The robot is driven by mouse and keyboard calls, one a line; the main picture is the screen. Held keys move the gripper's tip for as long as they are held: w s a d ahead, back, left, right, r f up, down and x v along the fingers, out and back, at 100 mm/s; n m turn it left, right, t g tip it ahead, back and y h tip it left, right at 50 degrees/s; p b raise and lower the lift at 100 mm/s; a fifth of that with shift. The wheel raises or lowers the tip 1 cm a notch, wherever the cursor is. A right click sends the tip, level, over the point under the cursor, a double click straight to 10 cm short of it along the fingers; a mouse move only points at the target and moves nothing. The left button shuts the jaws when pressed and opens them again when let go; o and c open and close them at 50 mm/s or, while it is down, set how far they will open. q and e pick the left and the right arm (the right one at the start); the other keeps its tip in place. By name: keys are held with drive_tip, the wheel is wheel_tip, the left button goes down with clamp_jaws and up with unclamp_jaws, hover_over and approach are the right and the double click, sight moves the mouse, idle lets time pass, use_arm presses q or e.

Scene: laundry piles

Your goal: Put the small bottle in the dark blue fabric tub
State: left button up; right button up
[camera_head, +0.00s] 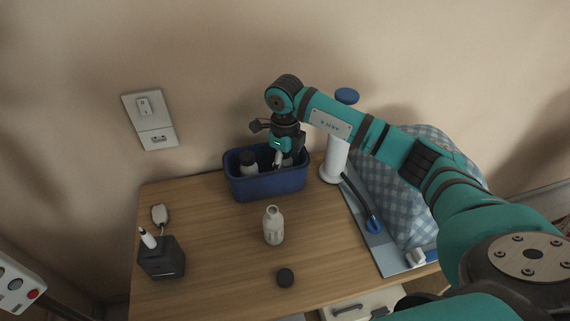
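The dark blue fabric tub (268,188) stands at the back of the wooden table against the wall. Inside its left part is a white bottle with a dark cap (248,166). My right gripper (284,160) points down into the right part of the tub. A pale object (288,161) shows beside its fingers, mostly hidden; I cannot tell whether it is held. A small white bottle without a cap (273,226) stands upright on the table in front of the tub. I cannot tell whether the fingers are open or shut. My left gripper is out of view.
A loose dark round cap (285,277) lies near the front. A dark box (162,260) with a white-tipped item is at the left. A tall white cylinder (335,160) and a checked blue padded item (395,190) stand right of the tub. The middle left tabletop is clear.

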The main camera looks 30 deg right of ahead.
drive_tip(key=shift+o, duration=0.4)
drive_tip(key=shift+r, duration=0.15)
wheel_tip(320, 180, up, 12)
drive_tip(key=shift+b, duration=0.75)
